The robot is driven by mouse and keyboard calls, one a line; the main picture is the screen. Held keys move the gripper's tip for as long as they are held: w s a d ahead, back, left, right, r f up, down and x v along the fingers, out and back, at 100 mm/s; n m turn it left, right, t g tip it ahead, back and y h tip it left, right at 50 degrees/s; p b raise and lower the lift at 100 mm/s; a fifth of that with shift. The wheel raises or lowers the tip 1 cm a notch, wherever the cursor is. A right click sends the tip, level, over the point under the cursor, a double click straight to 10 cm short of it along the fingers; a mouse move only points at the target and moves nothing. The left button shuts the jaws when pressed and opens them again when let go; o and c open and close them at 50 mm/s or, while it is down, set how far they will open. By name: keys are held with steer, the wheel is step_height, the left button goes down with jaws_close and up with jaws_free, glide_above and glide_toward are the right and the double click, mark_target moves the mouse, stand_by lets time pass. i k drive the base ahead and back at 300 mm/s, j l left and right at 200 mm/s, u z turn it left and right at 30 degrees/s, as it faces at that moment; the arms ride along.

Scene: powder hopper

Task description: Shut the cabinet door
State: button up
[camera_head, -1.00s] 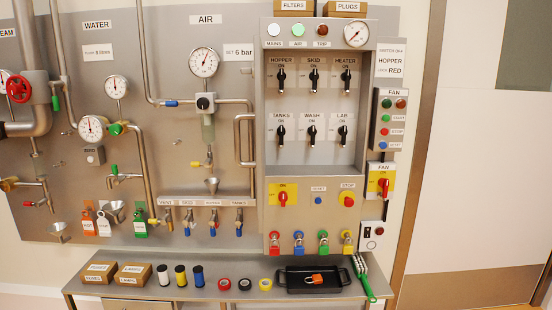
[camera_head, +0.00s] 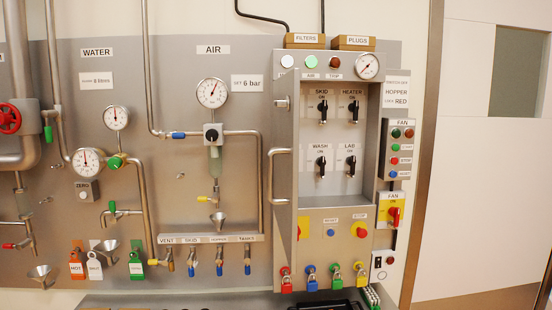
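The cabinet (camera_head: 335,205) is a grey steel box on the wall panel, with its front opening in view. Its door (camera_head: 284,235) stands open at the left side, swung out towards me and seen nearly edge-on as a narrow strip. A pale bar handle (camera_head: 279,176) is on the door, left of the opening. The skid, heater, wash and lab switches show inside. My gripper is not in view.
Pipes, gauges and valves fill the wall panel left of the door. Padlocks (camera_head: 311,279) hang below the cabinet, above a bench (camera_head: 180,301). Two boxes (camera_head: 303,41) sit on top. A fan control box (camera_head: 402,150) is at the right.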

mark_target(282, 160)
steer(key=j+z, duration=0.2)
steer(key=j, duration=0.55)
steer(key=i+j+u, duration=0.1)
steer(key=j, duration=0.3)
steer(key=i+j+u, duration=0.25)
steer(key=i+j, duration=0.2)
steer(key=j, duration=0.25)
